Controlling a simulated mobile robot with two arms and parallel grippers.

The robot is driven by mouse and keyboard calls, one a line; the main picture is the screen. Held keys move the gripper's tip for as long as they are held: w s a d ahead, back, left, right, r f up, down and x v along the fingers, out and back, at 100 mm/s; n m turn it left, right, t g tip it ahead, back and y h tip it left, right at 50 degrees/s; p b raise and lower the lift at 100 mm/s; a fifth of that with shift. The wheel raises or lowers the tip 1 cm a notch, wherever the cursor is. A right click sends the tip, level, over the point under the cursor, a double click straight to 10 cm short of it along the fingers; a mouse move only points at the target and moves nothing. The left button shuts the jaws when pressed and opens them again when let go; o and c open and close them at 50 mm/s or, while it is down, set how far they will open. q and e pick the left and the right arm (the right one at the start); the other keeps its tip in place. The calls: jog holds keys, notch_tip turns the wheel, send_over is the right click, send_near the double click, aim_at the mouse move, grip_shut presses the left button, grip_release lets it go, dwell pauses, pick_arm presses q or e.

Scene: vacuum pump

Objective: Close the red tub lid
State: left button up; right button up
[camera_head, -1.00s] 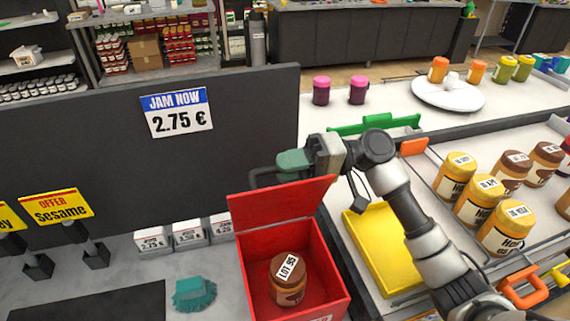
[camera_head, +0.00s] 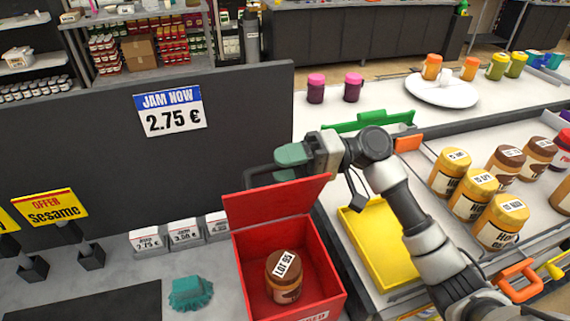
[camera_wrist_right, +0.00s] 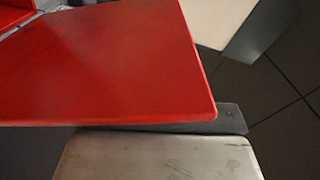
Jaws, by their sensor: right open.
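The red tub (camera_head: 330,285) stands on the counter with its lid (camera_head: 280,201) raised, hinged at the back edge and tilted steeply upright. A brown-lidded jar (camera_head: 284,277) labelled LOT 95 stands inside the tub. My right gripper (camera_head: 258,178) is just behind the lid's upper edge, open, its fingers pointing left and partly hidden by the lid. In the right wrist view the lid (camera_wrist_right: 110,70) fills the upper left, close to a grey finger (camera_wrist_right: 160,158). I cannot tell whether they touch. My left gripper is not in view.
A dark panel (camera_head: 80,130) with a price sign stands behind the tub. A teal brush (camera_head: 190,292) and small price boxes (camera_head: 183,234) lie to the left. A yellow tray (camera_head: 378,250) and several honey jars (camera_head: 500,222) are to the right.

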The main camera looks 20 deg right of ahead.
jog(key=d+b, duration=0.3)
jog(key=d, duration=0.7)
jog(key=shift+d, duration=0.3)
jog(key=shift+w, duration=0.1)
